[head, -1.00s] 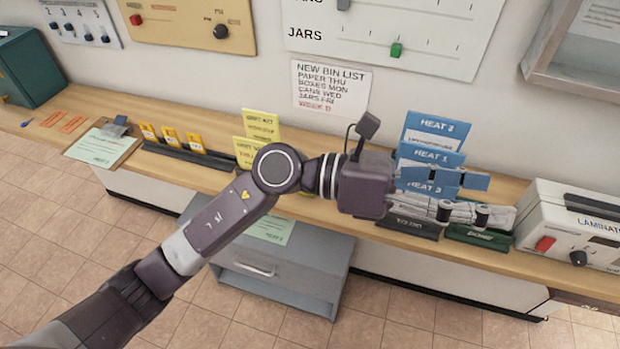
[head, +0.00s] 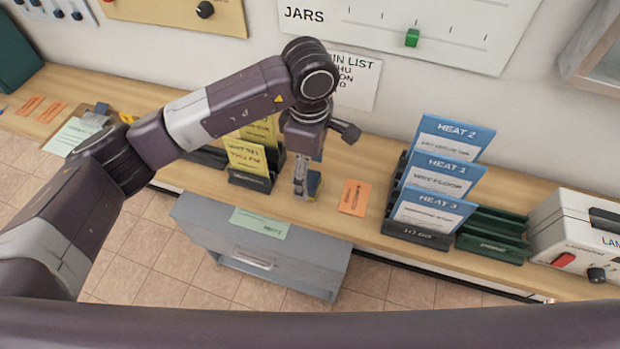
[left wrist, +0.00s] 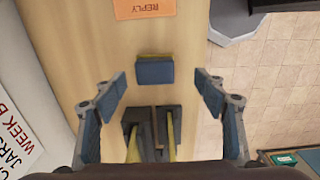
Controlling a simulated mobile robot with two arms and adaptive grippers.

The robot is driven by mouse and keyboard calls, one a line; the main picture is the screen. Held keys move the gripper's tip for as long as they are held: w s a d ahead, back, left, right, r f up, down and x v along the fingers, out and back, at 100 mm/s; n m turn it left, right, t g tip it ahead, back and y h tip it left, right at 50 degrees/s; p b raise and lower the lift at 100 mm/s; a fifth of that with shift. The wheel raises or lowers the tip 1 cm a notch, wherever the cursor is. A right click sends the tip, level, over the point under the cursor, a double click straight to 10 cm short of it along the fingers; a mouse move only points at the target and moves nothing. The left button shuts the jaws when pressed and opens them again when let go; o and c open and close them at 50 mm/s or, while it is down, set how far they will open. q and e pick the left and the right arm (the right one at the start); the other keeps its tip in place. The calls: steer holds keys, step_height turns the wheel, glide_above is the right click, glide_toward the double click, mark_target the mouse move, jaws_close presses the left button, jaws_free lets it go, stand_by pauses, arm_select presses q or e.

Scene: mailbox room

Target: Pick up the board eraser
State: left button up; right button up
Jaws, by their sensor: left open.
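My right gripper is not in view.
Dark holders with yellow cards (head: 245,155) stand just left of the eraser. An orange card (head: 354,197) lies to its right. Farther right are a rack of blue HEAT cards (head: 433,210), green trays (head: 492,246) and a laminator (head: 580,235). A grey drawer cabinet (head: 262,250) stands below.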

mark_target(310, 178)
arm_select(q)
steer(key=f, duration=0.1)
steer(key=f+p, duration=0.1)
steer(key=shift+w+f, duration=0.35)
steer(key=shift+f, duration=0.05)
steer(key=shift+f+p, duration=0.3)
steer(key=shift+f, duration=0.6)
steer(key=c, duration=1.2)
steer(key=shift+c, duration=0.2)
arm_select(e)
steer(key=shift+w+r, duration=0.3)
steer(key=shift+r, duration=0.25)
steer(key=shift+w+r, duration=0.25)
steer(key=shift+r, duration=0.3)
arm_select(q)
steer(key=shift+w+d, duration=0.1)
steer(key=shift+r, duration=0.6)
step_height(310, 178, up, 19)
steer(key=b, duration=0.4)
steer(key=shift+b, duration=0.4)
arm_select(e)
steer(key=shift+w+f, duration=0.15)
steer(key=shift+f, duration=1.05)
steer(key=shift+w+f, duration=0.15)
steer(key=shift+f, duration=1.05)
arm_select(q)
steer(key=shift+f, duration=0.1)
